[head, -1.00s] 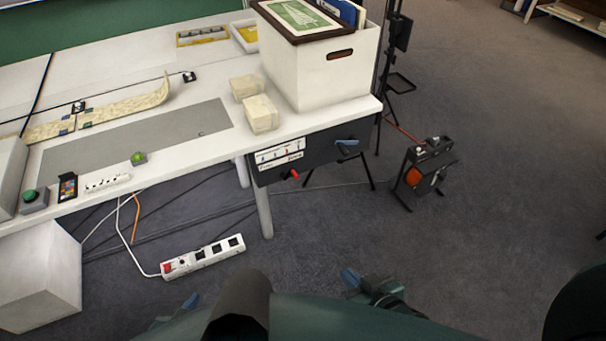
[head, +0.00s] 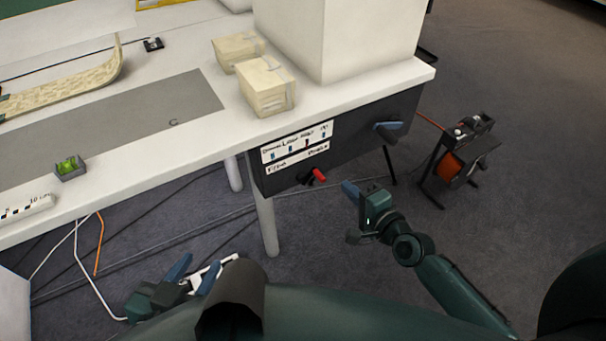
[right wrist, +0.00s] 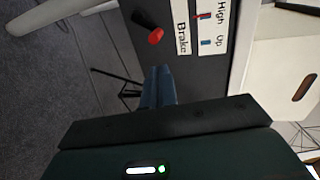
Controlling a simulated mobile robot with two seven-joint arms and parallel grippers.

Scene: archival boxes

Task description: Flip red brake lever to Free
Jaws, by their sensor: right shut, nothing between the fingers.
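The red brake lever (head: 317,175) sits low on the dark panel (head: 350,139) under the table's edge, below a white label strip. It also shows in the right wrist view (right wrist: 154,34), beside a label reading "Brake". In that view the red tip points toward the "Brake" label. My right gripper (head: 348,188) is shut and empty, a short way to the right of the lever and apart from it; its blue fingers (right wrist: 158,84) show together in the right wrist view.
A blue handle (head: 389,130) sticks out at the panel's right end. A table leg (head: 266,226) stands below the panel. An orange cable reel (head: 456,162) stands on the floor at the right. Boxes (head: 264,84) sit on the table (head: 200,135) above.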

